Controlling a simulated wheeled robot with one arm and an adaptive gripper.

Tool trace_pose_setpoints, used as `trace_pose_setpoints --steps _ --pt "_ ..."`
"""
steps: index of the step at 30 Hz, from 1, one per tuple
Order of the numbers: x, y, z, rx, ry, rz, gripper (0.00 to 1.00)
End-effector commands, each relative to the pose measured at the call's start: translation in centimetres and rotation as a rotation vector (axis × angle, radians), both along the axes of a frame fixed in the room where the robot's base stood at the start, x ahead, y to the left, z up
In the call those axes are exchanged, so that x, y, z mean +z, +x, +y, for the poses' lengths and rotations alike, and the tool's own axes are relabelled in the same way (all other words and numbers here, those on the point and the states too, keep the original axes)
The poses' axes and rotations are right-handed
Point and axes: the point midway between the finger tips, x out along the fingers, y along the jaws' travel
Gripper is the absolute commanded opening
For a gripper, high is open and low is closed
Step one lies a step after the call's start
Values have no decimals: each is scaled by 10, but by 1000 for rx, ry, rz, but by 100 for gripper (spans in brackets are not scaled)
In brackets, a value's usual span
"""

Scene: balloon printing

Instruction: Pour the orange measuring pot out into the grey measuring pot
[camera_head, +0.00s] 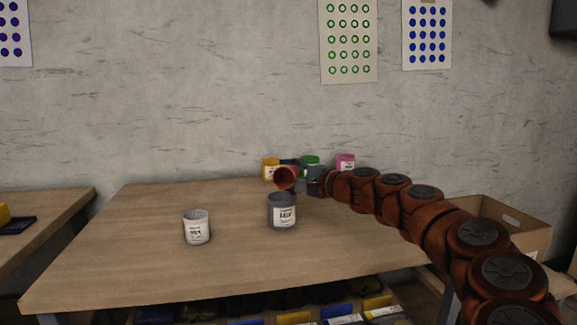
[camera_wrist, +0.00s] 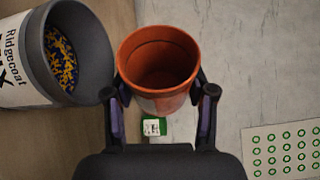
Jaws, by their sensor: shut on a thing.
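My gripper (camera_wrist: 161,92) is shut on the orange measuring pot (camera_wrist: 158,100), with a finger on each side of it. In the head view the orange pot (camera_head: 284,179) is held in the air, tipped with its mouth towards the camera, above the grey measuring pot (camera_head: 282,215). No contents show inside the orange pot. The grey pot stands upright on the table with a white label. In the wrist view the grey pot (camera_wrist: 100,35) is at the left, and blue and yellow grains lie inside it. The two pots look apart there.
A white pot (camera_head: 197,228) stands on the table (camera_head: 150,270) to the left. Yellow (camera_head: 268,165), green (camera_head: 310,160) and pink (camera_head: 346,159) pots stand at the back. A cardboard box (camera_head: 520,240) is at the right. The table's front left is clear.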

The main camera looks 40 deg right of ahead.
Motion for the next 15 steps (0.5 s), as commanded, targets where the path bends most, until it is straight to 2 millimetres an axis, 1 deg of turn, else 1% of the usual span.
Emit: trace_pose_setpoints --steps 9,15 --pt "-1 0 -1 -1 10 7 19" --pt "4 0 -1 -1 36 28 19"
